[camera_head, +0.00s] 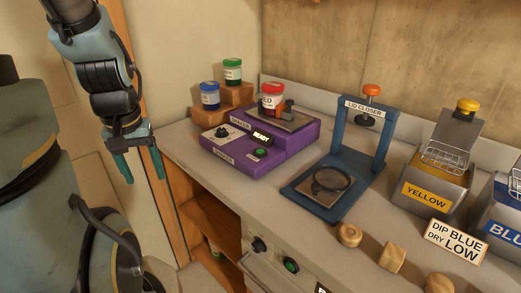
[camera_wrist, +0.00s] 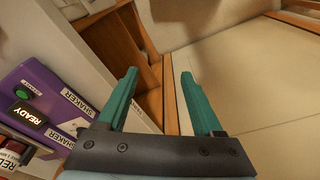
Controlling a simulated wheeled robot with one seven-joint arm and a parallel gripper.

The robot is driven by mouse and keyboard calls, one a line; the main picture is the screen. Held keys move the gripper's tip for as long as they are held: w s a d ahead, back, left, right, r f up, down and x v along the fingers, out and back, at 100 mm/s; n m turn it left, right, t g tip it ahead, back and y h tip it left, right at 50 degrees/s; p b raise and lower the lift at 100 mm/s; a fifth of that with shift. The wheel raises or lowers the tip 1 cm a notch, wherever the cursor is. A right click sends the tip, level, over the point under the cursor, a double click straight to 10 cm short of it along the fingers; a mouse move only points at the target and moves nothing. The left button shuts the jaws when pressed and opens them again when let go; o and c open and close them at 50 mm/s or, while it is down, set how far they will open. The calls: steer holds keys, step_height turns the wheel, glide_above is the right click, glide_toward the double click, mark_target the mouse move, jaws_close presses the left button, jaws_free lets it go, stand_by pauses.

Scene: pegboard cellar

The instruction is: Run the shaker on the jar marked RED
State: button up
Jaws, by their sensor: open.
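The purple shaker (camera_head: 236,153) stands at the left of the counter, with a lit READY display (camera_head: 262,136), a green button (camera_head: 261,152) and a dial (camera_head: 222,132). The red-lidded jar (camera_head: 272,98), its label partly readable, sits on the shaker's platform beside a dark clamp (camera_head: 286,110). In the wrist view the shaker (camera_wrist: 50,100) is at the left, with its green button (camera_wrist: 21,95) and part of the red jar (camera_wrist: 12,150). My gripper (camera_head: 142,176) is open and empty, left of the shaker and apart from it; its teal fingers (camera_wrist: 157,82) also show in the wrist view.
Blue-lidded (camera_head: 210,96) and green-lidded (camera_head: 233,72) jars stand on wooden steps behind the shaker. A blue lid closer (camera_head: 326,187), a yellow tank (camera_head: 429,190) and a blue tank (camera_head: 500,225) stand to the right. Wooden knobs and a sign (camera_head: 456,243) line the front. Open shelves lie below.

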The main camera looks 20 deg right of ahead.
steer(key=shift+c, duration=0.2)
jaws_close()
stand_by(0.4)
stand_by(1.2)
